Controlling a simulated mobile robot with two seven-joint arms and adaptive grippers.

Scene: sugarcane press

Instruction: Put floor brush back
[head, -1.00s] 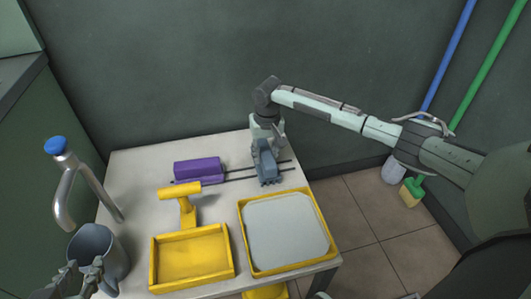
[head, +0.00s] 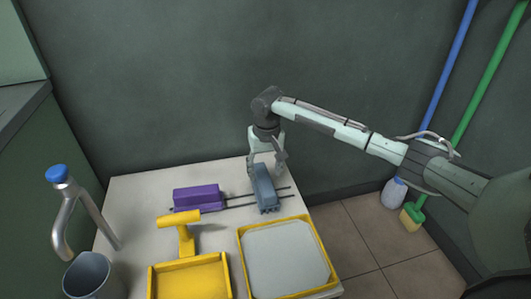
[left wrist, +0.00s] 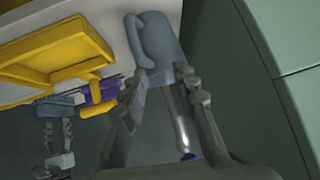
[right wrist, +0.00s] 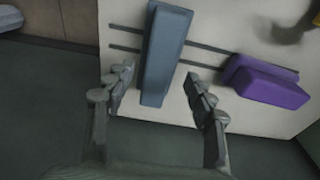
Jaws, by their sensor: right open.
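In the corner at the right of the head view stands a floor brush (head: 413,214) with a green head, yellow bristles and a long green handle leaning on the wall. A blue-grey block (head: 264,190) lies across two dark rails on the table. My right gripper (head: 268,165) is open just above the block's far end. In the right wrist view its fingers (right wrist: 158,82) are spread on both sides of the block (right wrist: 162,50), with gaps showing. My left gripper (left wrist: 164,72) shows in the left wrist view, fingers apart near a grey mug (left wrist: 160,40).
A purple block (head: 199,197) lies on the rails beside the blue-grey one. A metal tap (head: 88,210) stands above the mug at left.

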